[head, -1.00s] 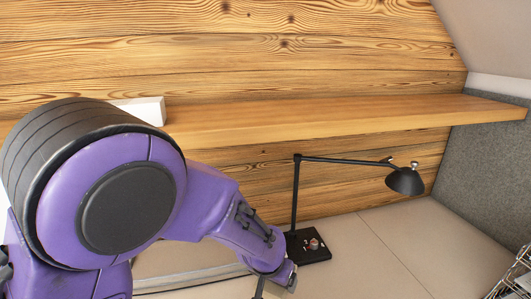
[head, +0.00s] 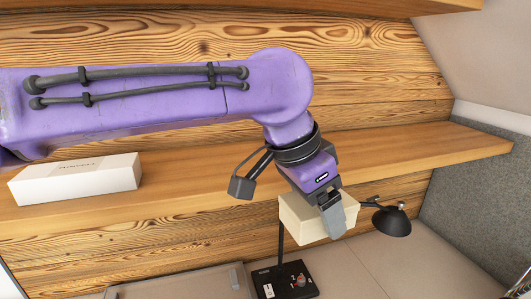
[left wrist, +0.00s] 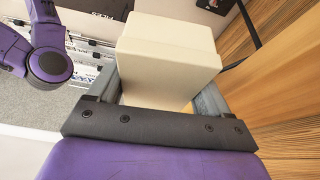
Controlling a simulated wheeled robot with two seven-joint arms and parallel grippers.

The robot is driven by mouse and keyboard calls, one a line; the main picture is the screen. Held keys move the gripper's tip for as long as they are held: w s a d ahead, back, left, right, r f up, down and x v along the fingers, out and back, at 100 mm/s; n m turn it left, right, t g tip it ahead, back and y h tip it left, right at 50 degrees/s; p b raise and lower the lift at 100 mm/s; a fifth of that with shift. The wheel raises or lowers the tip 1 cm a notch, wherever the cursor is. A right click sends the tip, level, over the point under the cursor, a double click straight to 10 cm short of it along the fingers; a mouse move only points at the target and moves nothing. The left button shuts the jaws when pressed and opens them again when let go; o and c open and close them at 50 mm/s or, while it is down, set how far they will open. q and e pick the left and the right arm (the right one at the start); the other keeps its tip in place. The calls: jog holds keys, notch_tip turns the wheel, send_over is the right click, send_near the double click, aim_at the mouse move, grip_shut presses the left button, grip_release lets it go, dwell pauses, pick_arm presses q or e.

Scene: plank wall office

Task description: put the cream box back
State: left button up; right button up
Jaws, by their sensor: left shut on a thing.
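The cream box (head: 296,219) is a plain pale block held in front of the wooden shelf's front edge in the head view. My left gripper (head: 327,208) is shut on it, pointing down, with one finger visible against the box's near side. The other finger is hidden behind the box in that view. In the left wrist view, the cream box (left wrist: 168,50) sits between both fingers of the left gripper (left wrist: 160,92). It appears clear of the shelf and desk. My right gripper is not in view.
The wooden shelf (head: 430,152) runs along the plank wall, with bare room at its right. A long white box (head: 80,180) lies on its left part. A black lamp (head: 392,221) stands below on the desk, partly hidden by the cream box. Another shelf edge (head: 350,10) is above.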

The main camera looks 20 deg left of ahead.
pick_arm(q)
jog(key=shift+m, duration=0.6)
jog(key=v, duration=0.5)
jog(key=d+p+v, duration=0.1)
jog(key=v, duration=0.2)
jog(key=shift+s+r, duration=0.1)
jog(key=shift+r, duration=0.45)
jog(key=p, duration=0.7)
send_over(273, 166)
jog(key=s, duration=0.2)
jog(key=shift+g, duration=0.3)
jog(key=f, duration=0.2)
jog(key=a+f+p, duration=0.1)
jog(key=f, duration=0.1)
jog(key=w+f, duration=0.1)
jog(key=f, duration=0.1)
jog(key=shift+a+f+p, duration=0.15)
jog(key=shift+f+p, duration=0.15)
jog(key=shift+p, duration=0.05)
jog(key=shift+w+a+f, duration=0.1)
jog(key=shift+w+f, duration=0.1)
jog(key=shift+f, duration=0.2)
jog(key=o, duration=1.1)
jog(key=shift+s, duration=0.1)
jog(key=b+v, duration=0.1)
jog(key=v, duration=0.6)
jog(key=shift+s+r, duration=0.1)
jog(key=shift+r, duration=0.2)
